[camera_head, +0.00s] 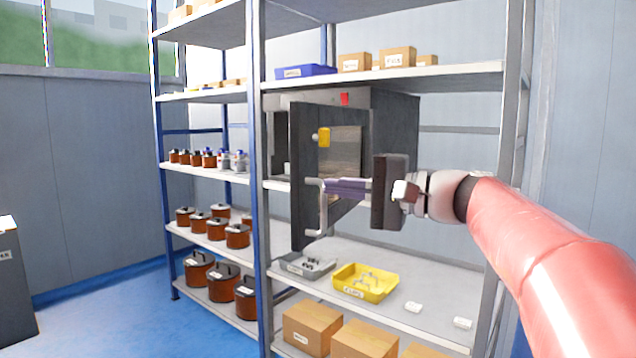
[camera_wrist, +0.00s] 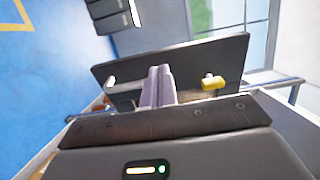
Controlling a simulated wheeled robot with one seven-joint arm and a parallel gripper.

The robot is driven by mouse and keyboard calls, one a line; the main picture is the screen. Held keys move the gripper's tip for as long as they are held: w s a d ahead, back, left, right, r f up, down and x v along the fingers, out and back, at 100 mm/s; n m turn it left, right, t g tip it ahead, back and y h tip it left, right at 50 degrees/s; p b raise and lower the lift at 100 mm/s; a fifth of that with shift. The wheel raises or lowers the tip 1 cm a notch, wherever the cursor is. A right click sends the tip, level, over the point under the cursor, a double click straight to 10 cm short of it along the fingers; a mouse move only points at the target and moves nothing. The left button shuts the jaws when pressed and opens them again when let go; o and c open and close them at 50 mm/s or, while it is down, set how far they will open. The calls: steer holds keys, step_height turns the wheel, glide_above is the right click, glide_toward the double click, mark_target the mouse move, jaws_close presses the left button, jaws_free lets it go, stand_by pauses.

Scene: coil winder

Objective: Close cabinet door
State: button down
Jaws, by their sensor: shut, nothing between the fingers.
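The dark grey cabinet (camera_head: 394,125) stands on a middle shelf of the rack. Its door (camera_head: 302,150) stands open, swung out toward the front. The door carries a pale bar handle (camera_head: 317,208) and a yellow latch (camera_head: 323,137). My gripper (camera_head: 328,186) is shut and empty, its purple fingers pointing left at the door face beside the handle's upper end. In the wrist view the fingertips (camera_wrist: 157,72) lie against or just before the door panel (camera_wrist: 205,58), between the handle (camera_wrist: 110,83) and the yellow latch (camera_wrist: 212,82). I cannot tell whether they touch.
Below the door, a grey tray (camera_head: 290,264) and a yellow tray (camera_head: 350,290) sit on a shelf. Cardboard boxes (camera_head: 310,325) stand lower down. Brown pots (camera_head: 237,236) fill the left bay. A blue upright (camera_head: 262,230) stands left of the door. Blue floor (camera_head: 110,310) is open at left.

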mark_target(301, 184)
steer(key=shift+x, duration=2.1)
